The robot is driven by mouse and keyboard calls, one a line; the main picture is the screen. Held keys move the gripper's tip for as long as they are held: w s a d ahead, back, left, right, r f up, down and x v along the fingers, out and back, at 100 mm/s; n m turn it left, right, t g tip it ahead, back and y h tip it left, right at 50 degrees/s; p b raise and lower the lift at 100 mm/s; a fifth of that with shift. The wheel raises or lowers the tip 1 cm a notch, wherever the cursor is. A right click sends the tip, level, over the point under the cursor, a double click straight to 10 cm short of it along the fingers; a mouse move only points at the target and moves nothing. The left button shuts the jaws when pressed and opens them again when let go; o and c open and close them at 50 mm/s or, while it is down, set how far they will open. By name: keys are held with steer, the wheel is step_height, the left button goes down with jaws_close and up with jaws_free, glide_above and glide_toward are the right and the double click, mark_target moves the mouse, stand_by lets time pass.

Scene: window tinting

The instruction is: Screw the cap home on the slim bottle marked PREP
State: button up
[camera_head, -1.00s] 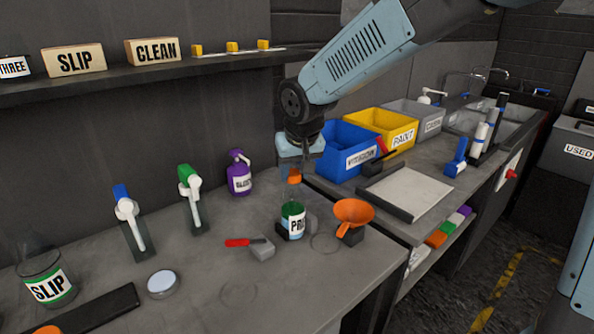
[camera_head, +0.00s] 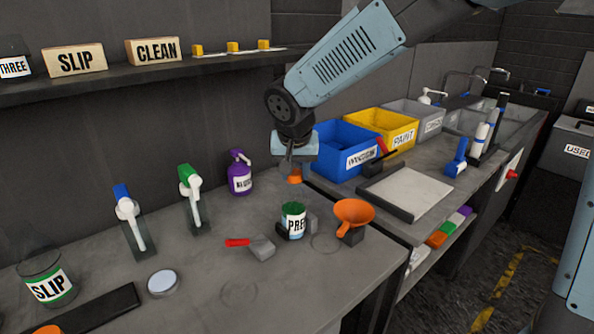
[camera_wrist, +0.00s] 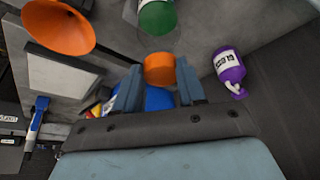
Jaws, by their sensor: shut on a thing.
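The PREP bottle (camera_head: 293,222), with a white label and a green top part, stands upright on the bench. It also shows at the top of the wrist view (camera_wrist: 157,18). My gripper (camera_head: 294,172) is shut on an orange cap (camera_head: 294,179), which it holds above the bottle with a clear gap between them. In the wrist view the cap (camera_wrist: 159,69) sits between the two fingertips. Whether the cap is level or exactly over the neck cannot be told.
An orange funnel (camera_head: 353,213) stands right of the bottle. A red-handled tool (camera_head: 240,242) lies to its left. A purple bottle (camera_head: 240,175) stands behind. A blue bin (camera_head: 340,140) is close to the right of my gripper.

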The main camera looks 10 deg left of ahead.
steer(key=m+h, duration=0.2)
steer(key=m, duration=0.3)
steer(key=m+h, duration=0.1)
steer(key=m, duration=0.1)
steer(key=m+g, duration=0.1)
steer(key=m, duration=0.2)
steer(key=shift+d+h, duration=0.1)
steer(key=shift+h, duration=0.3)
steer(key=o, duration=1.2)
steer(key=shift+c, duration=0.2)
steer(key=n+y, duration=0.1)
steer(key=n, duration=0.2)
steer(key=n+t+y, duration=0.1)
steer(key=n, duration=0.2)
steer(key=n+y, duration=0.2)
steer(key=n, duration=0.2)
steer(key=shift+n+g+y, duration=0.3)
steer(key=shift+n+y, duration=0.3)
steer(key=shift+n, duration=1.2)
